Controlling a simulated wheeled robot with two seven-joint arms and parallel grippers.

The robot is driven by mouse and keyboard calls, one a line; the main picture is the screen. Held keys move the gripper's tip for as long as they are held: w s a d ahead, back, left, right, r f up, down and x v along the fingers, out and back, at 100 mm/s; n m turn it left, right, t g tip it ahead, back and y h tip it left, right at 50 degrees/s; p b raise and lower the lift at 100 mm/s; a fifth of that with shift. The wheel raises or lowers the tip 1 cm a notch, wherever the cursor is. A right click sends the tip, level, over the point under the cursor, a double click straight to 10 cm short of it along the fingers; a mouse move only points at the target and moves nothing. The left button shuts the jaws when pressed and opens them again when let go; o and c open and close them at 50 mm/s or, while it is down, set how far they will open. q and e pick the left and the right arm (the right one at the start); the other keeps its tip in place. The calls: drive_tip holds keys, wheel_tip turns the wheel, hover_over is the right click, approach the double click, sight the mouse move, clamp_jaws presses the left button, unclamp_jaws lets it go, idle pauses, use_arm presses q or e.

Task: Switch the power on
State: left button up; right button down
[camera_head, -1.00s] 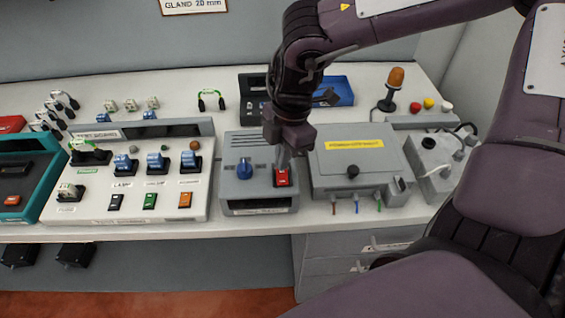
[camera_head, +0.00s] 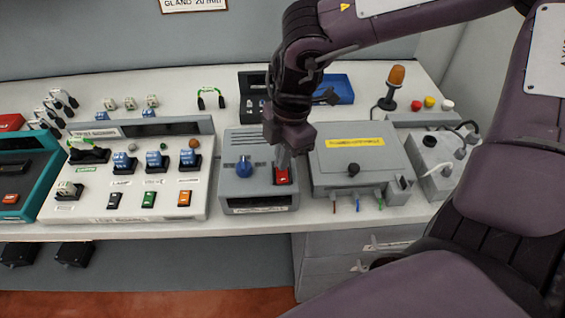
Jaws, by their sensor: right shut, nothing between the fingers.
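A grey power unit (camera_head: 257,197) with a blue knob (camera_head: 244,168) and a red rocker switch (camera_head: 281,178) stands at the middle of the bench. My right gripper (camera_head: 284,162) points down over the red switch, its shut fingertips at the switch's far edge. They look to be touching it or just above it; I cannot tell which. The gripper holds nothing. The fingers hide the far part of the switch. Whether the switch is on or off is not clear. My left gripper is not in view.
Left of the unit is a test board (camera_head: 100,207) with several switches and sockets. Right of it is a grey box (camera_head: 350,160) with a yellow label. An orange beacon (camera_head: 396,76) stands behind. A blue case (camera_head: 335,90) lies behind my right gripper.

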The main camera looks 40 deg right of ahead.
drive_tip(key=shift+f+b, duration=0.45)
drive_tip(key=shift+f, duration=0.1)
drive_tip(key=shift+r, duration=0.1)
drive_tip(key=shift+r+p, duration=2.1)
drive_tip(key=shift+r, duration=1.4)
drive_tip(key=shift+f, duration=0.1)
